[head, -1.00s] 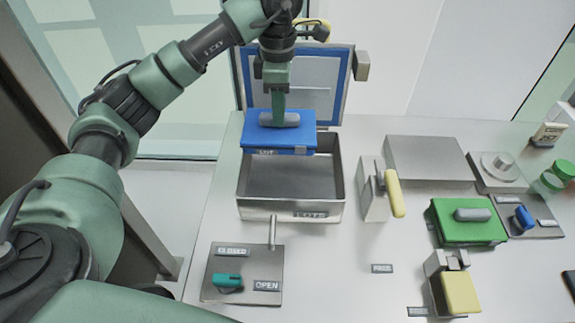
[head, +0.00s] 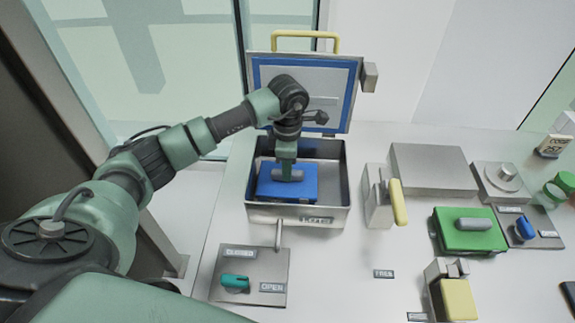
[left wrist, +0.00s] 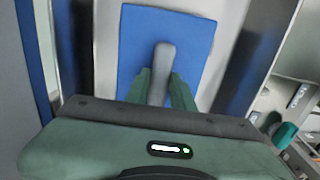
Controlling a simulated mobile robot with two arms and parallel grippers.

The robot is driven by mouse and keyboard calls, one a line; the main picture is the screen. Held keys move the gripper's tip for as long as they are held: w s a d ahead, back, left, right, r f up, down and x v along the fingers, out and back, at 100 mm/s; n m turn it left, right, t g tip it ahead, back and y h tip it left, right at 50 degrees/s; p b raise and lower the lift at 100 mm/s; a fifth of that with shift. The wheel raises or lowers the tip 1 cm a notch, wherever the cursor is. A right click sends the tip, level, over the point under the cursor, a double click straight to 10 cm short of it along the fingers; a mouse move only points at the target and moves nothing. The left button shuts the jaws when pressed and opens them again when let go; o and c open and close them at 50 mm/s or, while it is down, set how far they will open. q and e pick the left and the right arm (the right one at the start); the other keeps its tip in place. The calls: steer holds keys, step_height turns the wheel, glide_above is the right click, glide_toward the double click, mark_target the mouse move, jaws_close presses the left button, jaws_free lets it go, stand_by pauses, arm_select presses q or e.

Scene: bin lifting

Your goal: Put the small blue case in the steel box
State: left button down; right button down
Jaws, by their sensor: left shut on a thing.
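The small blue case (head: 287,191) with a grey handle is inside the open steel box (head: 298,215), towards its left side. In the left wrist view the blue case (left wrist: 190,35) fills the middle, with the grey handle between my fingers. My left gripper (head: 287,178) is shut on the handle from above. Whether the case rests on the box floor cannot be told. The box's lid (head: 330,80) stands open at the back, with a blue edge and a yellow handle. My right gripper is not in view.
Right of the box stands a metal latch block with a yellow handle (head: 398,202). Further right are a green case (head: 468,232), a grey slab (head: 432,168) and a knob plate. A plate with a teal switch (head: 235,282) lies in front of the box.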

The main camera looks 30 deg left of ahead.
arm_select(q)
steer(key=shift+f+b, duration=0.15)
steer(key=shift+b, duration=0.15)
steer(key=c, duration=1.2)
jaws_free()
steer(key=shift+r+p, duration=0.35)
step_height(320, 180, up, 12)
steer(key=b, duration=0.4)
steer(key=shift+f, duration=0.15)
